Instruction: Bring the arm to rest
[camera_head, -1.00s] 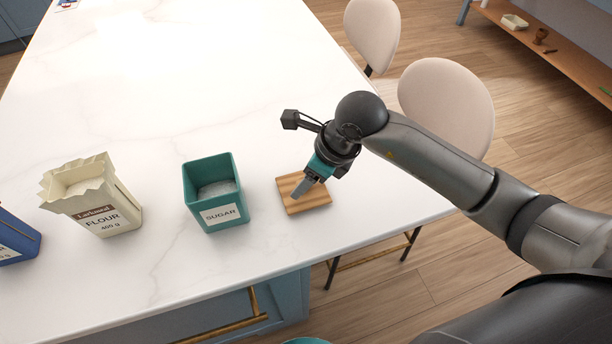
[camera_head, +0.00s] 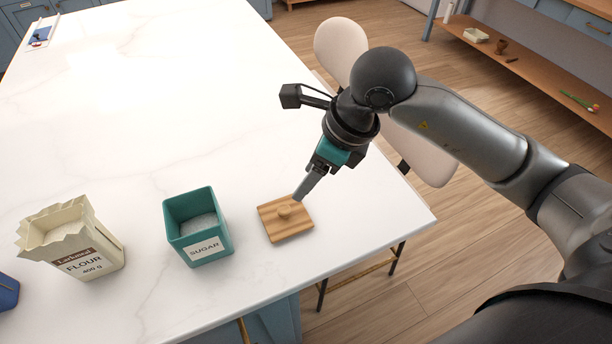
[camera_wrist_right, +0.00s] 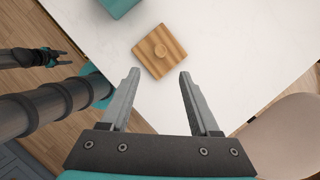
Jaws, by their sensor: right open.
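My right gripper (camera_head: 304,190) hangs over the white counter in the head view, just behind and to the right of a square wooden lid (camera_head: 272,226) with a round knob. In the right wrist view my right gripper (camera_wrist_right: 157,80) has its two fingers wide apart with nothing between them. The wooden lid (camera_wrist_right: 150,63) lies flat beyond the fingertips there, apart from them. My left gripper (camera_wrist_right: 57,57) shows small at the left of the right wrist view, its two fingers apart. It is out of the head view.
A green sugar box (camera_head: 206,250), open on top, stands left of the lid. A cream flour bag (camera_head: 105,258) stands further left, and a blue container (camera_head: 7,292) is cut off at the edge. Pale chairs (camera_head: 338,45) stand beyond the counter's right edge.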

